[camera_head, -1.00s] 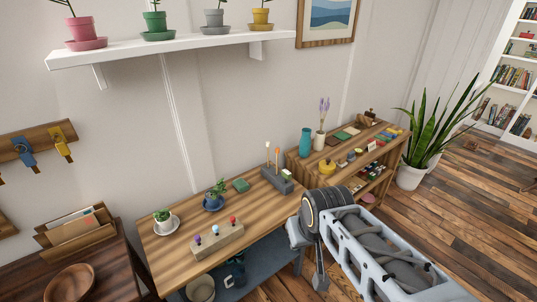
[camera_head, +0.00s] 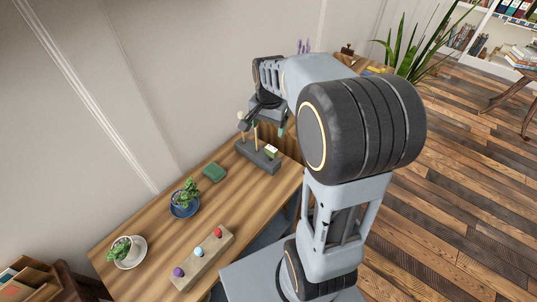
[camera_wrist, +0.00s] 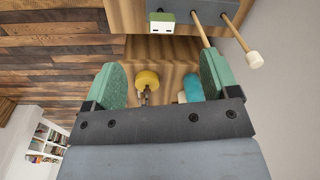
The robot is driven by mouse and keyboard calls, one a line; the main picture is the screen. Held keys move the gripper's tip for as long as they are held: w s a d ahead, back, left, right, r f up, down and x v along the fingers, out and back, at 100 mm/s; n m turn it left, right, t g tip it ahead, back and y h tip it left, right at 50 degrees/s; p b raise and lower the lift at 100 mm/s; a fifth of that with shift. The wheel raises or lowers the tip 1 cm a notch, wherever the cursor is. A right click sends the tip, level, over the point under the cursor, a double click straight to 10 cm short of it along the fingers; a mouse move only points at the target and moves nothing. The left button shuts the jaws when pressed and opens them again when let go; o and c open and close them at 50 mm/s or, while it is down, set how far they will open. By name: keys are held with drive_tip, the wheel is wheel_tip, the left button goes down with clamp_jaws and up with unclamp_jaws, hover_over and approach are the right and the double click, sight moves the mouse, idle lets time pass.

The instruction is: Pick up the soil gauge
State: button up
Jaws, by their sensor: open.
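What looks like the soil gauge (camera_head: 271,152), with a small green and white head, stands in a grey rack (camera_head: 256,158) at the back of the wooden table. In the wrist view its head (camera_wrist: 161,22) shows at the top, with two small dark marks on its white face. My gripper (camera_wrist: 163,78) is open and empty, its green-padded fingers apart. The gauge head lies beyond the fingertips and between their lines, not touching them. In the head view my gripper (camera_head: 263,122) hangs above the rack, partly hidden by my arm. The gauge's lower part is hidden.
A thin wooden stick with a cream tip (camera_wrist: 254,60) stands in the rack close to one finger. A green block (camera_head: 214,172), potted plants (camera_head: 184,198) and a block with coloured knobs (camera_head: 203,258) are on the table. A yellow pot (camera_wrist: 147,79) and teal vase (camera_wrist: 193,87) lie beyond.

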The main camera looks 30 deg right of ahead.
sight(272, 149)
drive_tip(key=w+d+f+m, duration=0.1)
drive_tip(key=f, duration=0.2)
drive_tip(key=w+d+f+m, duration=0.1)
drive_tip(key=f, duration=0.3)
drive_tip(key=d+f+m, duration=0.1)
drive_tip(key=f, duration=0.3)
drive_tip(key=shift+w+g+b, duration=0.35)
drive_tip(key=shift+w+g, duration=0.05)
drive_tip(key=shift+s+a+f, duration=0.1)
drive_tip(key=shift+a+f, duration=0.05)
drive_tip(key=shift+f, duration=1.4)
drive_tip(key=shift+s+a+f, duration=0.1)
drive_tip(key=shift+f, duration=1.45)
drive_tip(key=shift+c, duration=0.3)
drive_tip(key=shift+w, duration=0.1)
drive_tip(key=c, duration=1)
drive_tip(key=shift+o, duration=0.2)
drive_tip(key=shift+r, duration=0.1)
